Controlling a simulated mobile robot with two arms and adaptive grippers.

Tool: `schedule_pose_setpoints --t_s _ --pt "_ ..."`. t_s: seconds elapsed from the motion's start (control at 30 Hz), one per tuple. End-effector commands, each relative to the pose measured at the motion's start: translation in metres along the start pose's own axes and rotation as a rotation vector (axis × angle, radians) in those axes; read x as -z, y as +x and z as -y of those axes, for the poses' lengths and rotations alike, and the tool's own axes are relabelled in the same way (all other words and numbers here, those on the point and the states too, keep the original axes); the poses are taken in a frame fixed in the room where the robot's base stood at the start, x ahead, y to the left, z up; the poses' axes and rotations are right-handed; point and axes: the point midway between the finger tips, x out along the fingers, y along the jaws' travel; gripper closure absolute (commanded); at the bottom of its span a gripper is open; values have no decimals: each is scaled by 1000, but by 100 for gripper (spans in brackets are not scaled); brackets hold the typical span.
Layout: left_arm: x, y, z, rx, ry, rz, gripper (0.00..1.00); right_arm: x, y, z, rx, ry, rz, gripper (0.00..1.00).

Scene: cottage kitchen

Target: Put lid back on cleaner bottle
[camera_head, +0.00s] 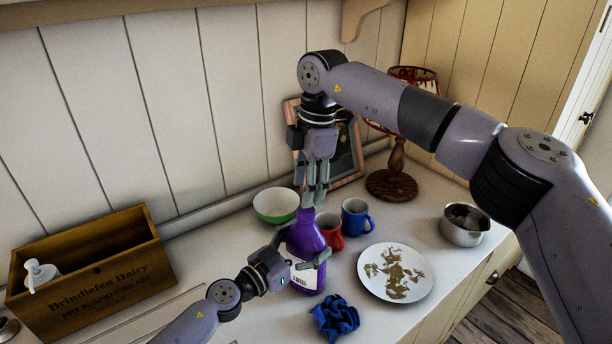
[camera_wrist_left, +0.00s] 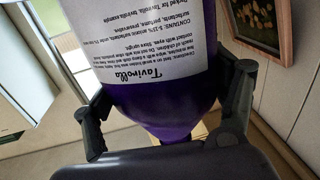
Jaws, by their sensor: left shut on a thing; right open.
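The purple cleaner bottle (camera_head: 307,238) with a white label stands upright on the counter. My left gripper (camera_head: 293,265) is shut around its body from the left; in the left wrist view, its fingers (camera_wrist_left: 165,115) lie on either side of the purple bottle (camera_wrist_left: 120,100). My right gripper (camera_head: 315,195) points down directly over the bottle's top, open, with its fingertips close to the neck. I cannot tell whether they touch it. The bottle's top is partly behind those fingers, and I cannot make out a separate lid in either view.
A red mug (camera_head: 329,232), blue mug (camera_head: 357,218) and green bowl (camera_head: 275,204) stand close around the bottle. A blue cloth (camera_head: 335,318) and a soiled plate (camera_head: 373,286) lie in front and right. A wooden crate (camera_head: 95,285) is left, a lamp (camera_head: 398,165) and picture frame (camera_head: 352,170) behind.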

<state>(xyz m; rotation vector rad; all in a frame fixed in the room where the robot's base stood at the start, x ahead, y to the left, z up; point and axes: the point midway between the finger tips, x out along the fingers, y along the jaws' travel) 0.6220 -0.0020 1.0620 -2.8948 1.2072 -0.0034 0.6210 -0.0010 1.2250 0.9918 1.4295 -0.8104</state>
Motion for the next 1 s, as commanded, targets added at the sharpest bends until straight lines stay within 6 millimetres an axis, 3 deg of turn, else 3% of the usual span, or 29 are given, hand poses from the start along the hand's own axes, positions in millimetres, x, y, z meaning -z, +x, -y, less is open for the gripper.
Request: schedule_pose_setpoints --t_s 0.7,1.0 --pt "-1 0 0 0 -1 1 98 3 -16 -2 90 -1505 27 52" --pt "-1 0 0 0 -1 1 98 4 -20 -1 136 -2013 1 52"
